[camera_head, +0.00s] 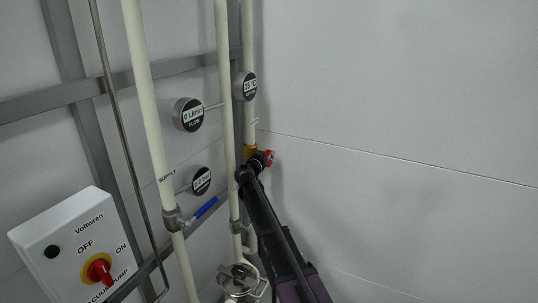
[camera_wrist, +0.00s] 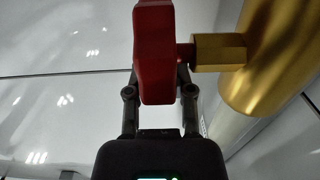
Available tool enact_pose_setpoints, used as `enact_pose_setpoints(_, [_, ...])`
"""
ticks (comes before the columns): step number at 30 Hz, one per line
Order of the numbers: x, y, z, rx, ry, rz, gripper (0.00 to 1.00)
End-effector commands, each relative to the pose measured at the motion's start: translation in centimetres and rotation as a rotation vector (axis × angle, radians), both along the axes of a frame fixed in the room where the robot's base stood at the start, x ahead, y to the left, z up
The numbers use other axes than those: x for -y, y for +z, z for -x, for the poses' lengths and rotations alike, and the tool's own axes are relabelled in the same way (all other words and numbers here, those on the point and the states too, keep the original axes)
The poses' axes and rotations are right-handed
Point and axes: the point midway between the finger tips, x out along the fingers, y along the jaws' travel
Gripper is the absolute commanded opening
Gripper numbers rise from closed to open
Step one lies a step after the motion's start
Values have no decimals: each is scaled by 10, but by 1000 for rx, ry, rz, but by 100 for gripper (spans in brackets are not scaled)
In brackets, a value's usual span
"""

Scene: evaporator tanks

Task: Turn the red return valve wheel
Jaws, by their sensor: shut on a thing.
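The red return valve wheel (camera_wrist: 155,55) stands edge-on in the wrist view, on a short stem from a brass valve body (camera_wrist: 262,60) at the right. In the head view a small part of the red wheel (camera_head: 269,157) shows beside the yellow brass valve (camera_head: 250,152) on the rear cream pipe. My gripper (camera_wrist: 158,92) has one dark finger on each side of the wheel and is shut on it. In the head view my gripper (camera_head: 262,160) is small and partly hides the wheel and valve.
Cream pipes (camera_head: 148,100) run upright at the left. A blue-handled valve (camera_head: 205,208) and round gauges (camera_head: 188,114) sit among them. A white Voltwren switch box (camera_head: 75,245) with a red knob is at lower left. The wall at right is bare.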

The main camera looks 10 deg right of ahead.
Motion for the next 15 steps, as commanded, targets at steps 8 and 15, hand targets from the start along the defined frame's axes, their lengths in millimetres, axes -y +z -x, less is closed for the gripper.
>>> enact_pose_setpoints(8, [0, 2, 1, -21, -7, -15, 0])
enact_pose_setpoints(15, [1, 4, -1, -84, -7, -62, 0])
